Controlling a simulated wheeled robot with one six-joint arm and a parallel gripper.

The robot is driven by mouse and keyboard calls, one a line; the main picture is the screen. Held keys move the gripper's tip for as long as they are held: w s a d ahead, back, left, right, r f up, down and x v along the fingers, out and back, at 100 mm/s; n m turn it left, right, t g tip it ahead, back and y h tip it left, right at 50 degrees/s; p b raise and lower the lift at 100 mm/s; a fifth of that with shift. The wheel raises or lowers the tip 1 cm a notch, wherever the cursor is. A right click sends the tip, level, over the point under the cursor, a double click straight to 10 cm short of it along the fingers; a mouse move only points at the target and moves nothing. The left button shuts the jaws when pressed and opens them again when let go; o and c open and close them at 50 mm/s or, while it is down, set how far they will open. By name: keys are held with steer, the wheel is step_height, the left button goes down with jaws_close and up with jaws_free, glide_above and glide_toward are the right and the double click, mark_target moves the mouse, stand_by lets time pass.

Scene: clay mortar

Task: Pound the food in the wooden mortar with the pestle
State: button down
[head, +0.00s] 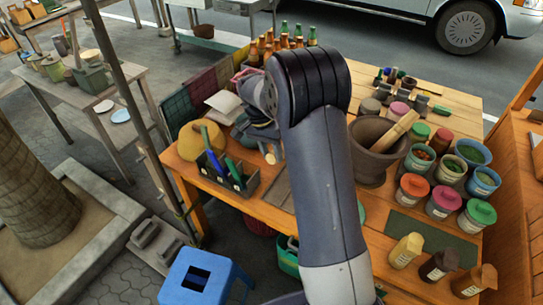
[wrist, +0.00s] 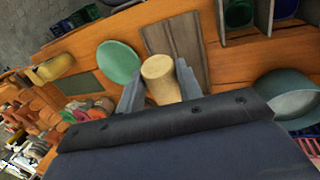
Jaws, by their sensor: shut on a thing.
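A brown mortar (head: 365,165) stands on the wooden table, right of my arm, partly behind it. A pale wooden, pestle-like stick (head: 400,131) leans in it, its upper end out to the right. Any food inside is hidden. My gripper (head: 262,138) is left of the mortar, over the table. In the wrist view my gripper (wrist: 160,88) is shut on a pale wooden cylinder (wrist: 158,70), which looks like a pestle; its blunt end sticks out past the fingers. That end also shows below my gripper in the head view (head: 270,156).
A black tray with pens (head: 238,184) lies near the front left. A green disc (wrist: 118,62) and dark boards (wrist: 172,40) lie below my gripper. A grey-green bowl (wrist: 290,92) is close by. Several lidded jars (head: 444,203) crowd right of the mortar; bottles (head: 283,42) stand behind.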

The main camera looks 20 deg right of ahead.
step_height(320, 180, up, 22)
steer(key=p, duration=0.1)
steer(key=shift+r+p, duration=0.2)
steer(key=shift+p, duration=0.15)
steer(key=shift+f, duration=0.1)
